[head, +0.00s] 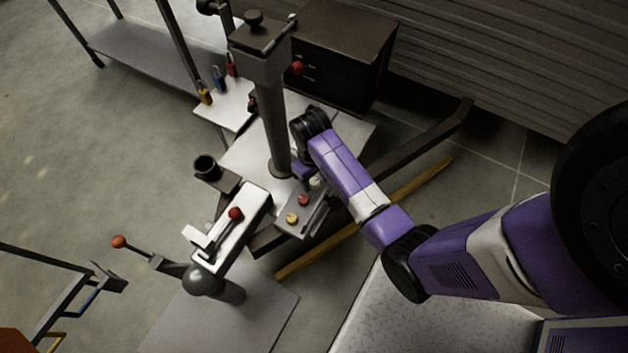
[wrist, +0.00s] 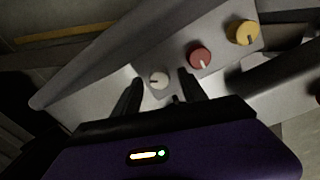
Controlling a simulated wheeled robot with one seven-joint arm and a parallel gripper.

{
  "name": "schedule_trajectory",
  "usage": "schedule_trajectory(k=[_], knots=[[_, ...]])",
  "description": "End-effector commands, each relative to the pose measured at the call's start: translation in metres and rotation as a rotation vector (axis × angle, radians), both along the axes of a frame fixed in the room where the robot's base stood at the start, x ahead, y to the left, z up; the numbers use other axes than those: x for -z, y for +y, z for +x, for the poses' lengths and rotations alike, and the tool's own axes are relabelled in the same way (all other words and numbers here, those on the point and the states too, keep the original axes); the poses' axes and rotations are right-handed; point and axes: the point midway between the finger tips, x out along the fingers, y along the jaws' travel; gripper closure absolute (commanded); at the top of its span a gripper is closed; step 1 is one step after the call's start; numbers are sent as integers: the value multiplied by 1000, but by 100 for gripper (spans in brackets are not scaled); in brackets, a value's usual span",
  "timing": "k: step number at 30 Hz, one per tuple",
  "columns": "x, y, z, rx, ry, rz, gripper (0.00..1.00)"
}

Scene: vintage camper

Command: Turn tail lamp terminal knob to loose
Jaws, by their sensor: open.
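Three round knobs stand in a row on a light grey panel (head: 319,217). A white knob (head: 315,183), a red knob (head: 303,200) and a yellow knob (head: 292,218) show in the head view. I cannot read which one is the tail lamp terminal knob. In the wrist view the white knob (wrist: 158,79) appears between my open fingertips (wrist: 158,84); contact cannot be made out. The red knob (wrist: 200,56) and yellow knob (wrist: 242,32) lie to the right, outside the fingers. Each has a pointer mark. My gripper (head: 304,173) is partly hidden by the wrist in the head view.
A grey post (head: 270,115) rises close to the left of my wrist. A dark bar (head: 420,140) and a yellow strip (head: 420,182) run behind my arm. Open floor (head: 110,170) lies left.

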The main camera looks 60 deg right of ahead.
Motion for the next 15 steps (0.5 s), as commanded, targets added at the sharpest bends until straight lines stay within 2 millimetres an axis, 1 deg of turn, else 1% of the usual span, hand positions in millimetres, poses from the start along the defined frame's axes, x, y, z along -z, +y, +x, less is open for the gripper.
schedule_trajectory(k=[1,4,12,14,15], knots=[[6,0,0,1,1,0,50],[10,-1,0,1,-1,0,50],[11,-1,0,0,-2,-1,50],[11,-1,0,0,-2,-1,60],[11,-1,0,0,-2,-1,68]])
